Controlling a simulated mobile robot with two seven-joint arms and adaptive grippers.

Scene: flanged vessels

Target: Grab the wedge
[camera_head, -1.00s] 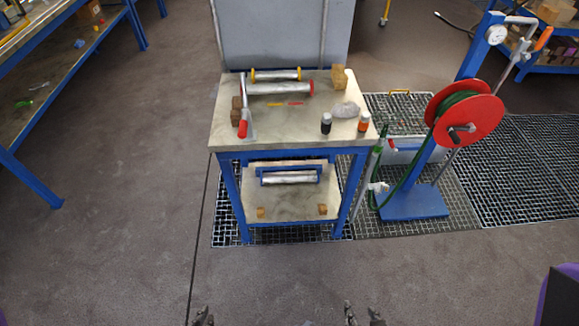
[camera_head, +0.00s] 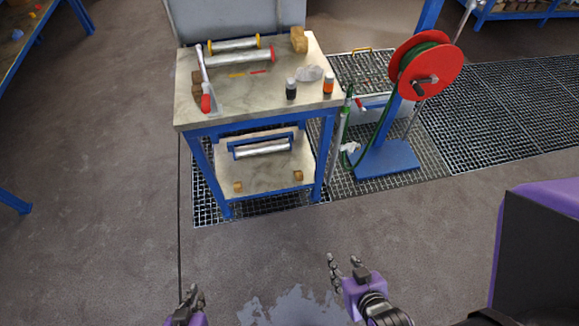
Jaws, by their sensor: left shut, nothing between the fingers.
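Small brown wooden blocks are the likely wedges, but their exact shape is too small to tell. Two sit on the lower shelf of the blue-legged table: a left block (camera_head: 238,187) and a right block (camera_head: 298,176). On the tabletop, a larger wooden block (camera_head: 299,40) stands at the back right and brown blocks (camera_head: 197,86) lie at the left edge. My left gripper (camera_head: 191,296) is shut and empty at the bottom of the view, well short of the table. My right gripper (camera_head: 344,266) looks open and empty, in front of the table and apart from it.
The table (camera_head: 240,112) carries metal rollers (camera_head: 238,59), a red-handled tool (camera_head: 206,102), a black bottle (camera_head: 291,89) and an orange bottle (camera_head: 328,83). A red hose reel (camera_head: 440,62) on a blue stand is at right. Floor before the table is clear; a wet-looking patch (camera_head: 290,308) lies there.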

